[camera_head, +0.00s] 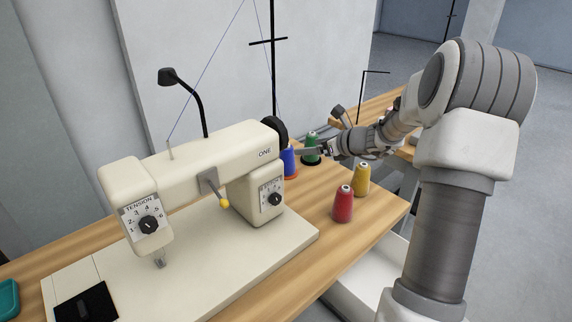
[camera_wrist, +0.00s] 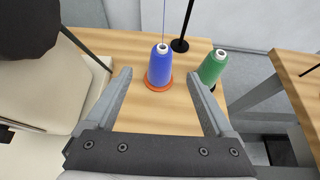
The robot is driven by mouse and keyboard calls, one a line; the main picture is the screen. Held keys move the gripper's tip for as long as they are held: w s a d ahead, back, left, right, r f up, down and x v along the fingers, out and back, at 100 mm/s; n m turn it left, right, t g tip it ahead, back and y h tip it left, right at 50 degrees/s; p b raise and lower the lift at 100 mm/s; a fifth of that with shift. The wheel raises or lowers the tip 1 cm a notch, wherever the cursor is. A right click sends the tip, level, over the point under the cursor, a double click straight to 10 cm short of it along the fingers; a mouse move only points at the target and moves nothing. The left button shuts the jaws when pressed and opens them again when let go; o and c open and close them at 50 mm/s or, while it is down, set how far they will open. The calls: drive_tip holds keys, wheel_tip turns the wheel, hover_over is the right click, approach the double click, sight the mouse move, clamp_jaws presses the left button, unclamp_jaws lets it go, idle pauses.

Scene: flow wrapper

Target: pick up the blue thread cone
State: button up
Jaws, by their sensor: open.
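The blue thread cone (camera_wrist: 160,66) stands upright on an orange base (camera_wrist: 158,85) on the wooden table. In the head view the blue cone (camera_head: 289,161) shows just right of the sewing machine, partly hidden by it. A thread runs up from its top. My gripper (camera_wrist: 164,80) is open, and in the wrist view the blue cone appears between its two fingers, towards their tips. I cannot tell whether they touch it. In the head view my gripper (camera_head: 312,151) is at the green cone's height, right of the blue cone.
The green cone (camera_wrist: 214,66) stands close by the right finger. A red cone (camera_head: 343,205) and a yellow cone (camera_head: 361,179) stand nearer on the table. The sewing machine (camera_head: 212,160) is on the left. A black thread stand (camera_wrist: 180,44) rises behind the blue cone.

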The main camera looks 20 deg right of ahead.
sight(290, 147)
drive_tip(key=x, duration=0.6)
drive_tip(key=shift+b, duration=0.4)
drive_tip(key=b+x, duration=0.1)
drive_tip(key=x, duration=0.4)
drive_tip(key=shift+w+d, duration=0.1)
drive_tip(key=shift+d, duration=0.05)
drive_tip(key=shift+r, duration=0.1)
clamp_jaws()
